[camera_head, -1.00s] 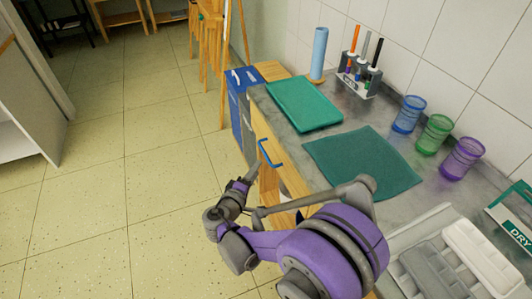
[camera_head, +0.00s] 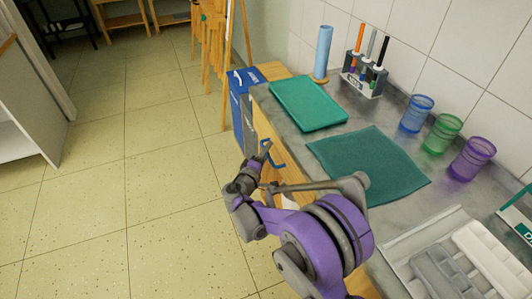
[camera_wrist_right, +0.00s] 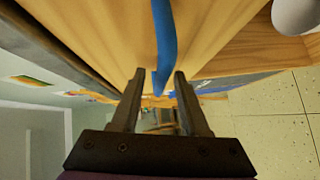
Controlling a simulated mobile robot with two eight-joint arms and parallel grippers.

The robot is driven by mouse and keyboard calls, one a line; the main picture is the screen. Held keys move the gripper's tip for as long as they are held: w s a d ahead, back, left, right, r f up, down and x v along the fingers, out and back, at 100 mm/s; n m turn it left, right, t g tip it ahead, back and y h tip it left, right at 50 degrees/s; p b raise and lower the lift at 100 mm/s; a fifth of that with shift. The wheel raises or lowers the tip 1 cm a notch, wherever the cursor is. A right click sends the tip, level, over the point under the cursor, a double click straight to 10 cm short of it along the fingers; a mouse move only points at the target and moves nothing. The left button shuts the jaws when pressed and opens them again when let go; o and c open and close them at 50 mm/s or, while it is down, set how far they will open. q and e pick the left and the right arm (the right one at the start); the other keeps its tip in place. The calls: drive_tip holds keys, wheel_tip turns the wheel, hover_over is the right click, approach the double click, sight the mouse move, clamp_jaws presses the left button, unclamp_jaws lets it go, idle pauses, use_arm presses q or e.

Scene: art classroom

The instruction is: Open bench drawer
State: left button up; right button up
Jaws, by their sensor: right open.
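The bench drawer has a light wooden front (camera_head: 262,122) under the grey bench top, and it looks closed. Its blue bar handle (camera_head: 280,161) is on that front and also shows in the right wrist view (camera_wrist_right: 164,40). My right gripper (camera_head: 264,152) is at the handle, partly covering it in the head view. In the right wrist view the right gripper (camera_wrist_right: 159,76) is open, with the end of the blue handle between its two fingertips. Whether a finger touches the handle, I cannot tell. My left gripper is not in view.
The bench top holds a teal tray (camera_head: 308,103), a teal cloth (camera_head: 370,165), a marker holder (camera_head: 363,80), blue (camera_head: 416,113), green (camera_head: 442,133) and purple (camera_head: 471,158) cups, and a grey tray (camera_head: 410,240). The floor at left is clear.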

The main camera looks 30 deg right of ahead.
clamp_jaws()
idle(1.4)
